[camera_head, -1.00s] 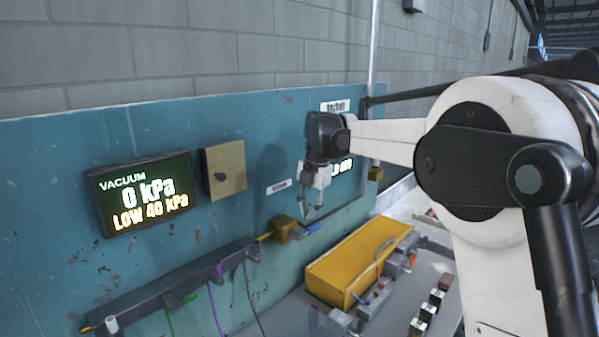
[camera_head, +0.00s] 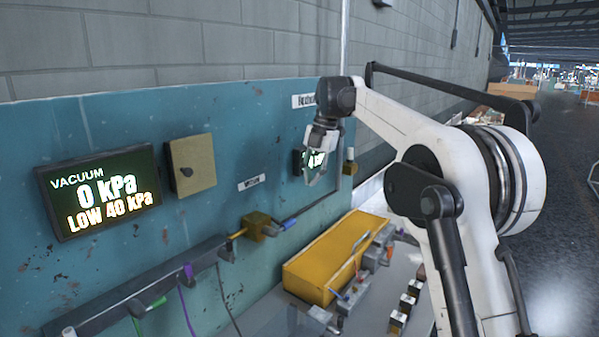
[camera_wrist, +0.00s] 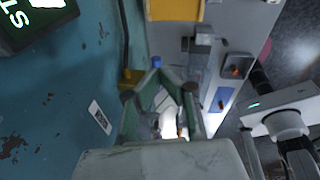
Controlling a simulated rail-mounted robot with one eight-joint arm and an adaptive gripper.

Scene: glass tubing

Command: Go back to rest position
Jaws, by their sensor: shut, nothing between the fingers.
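My gripper (camera_head: 314,176) hangs from my wrist in front of the blue panel, high above the bench and apart from everything. It is empty, and its fingertips are close together. In the wrist view my gripper (camera_wrist: 170,95) points down past the panel toward the bench edge, with nothing held between the fingers. My arm is bent, with its elbow at the right of the head view.
The blue panel (camera_head: 85,130) carries a vacuum display (camera_head: 100,190) reading 0 kPa, a tan box (camera_head: 192,164) and a brass valve (camera_head: 258,226). A yellow box (camera_head: 325,262) and several small blocks sit on the bench. Open floor (camera_head: 570,180) lies right.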

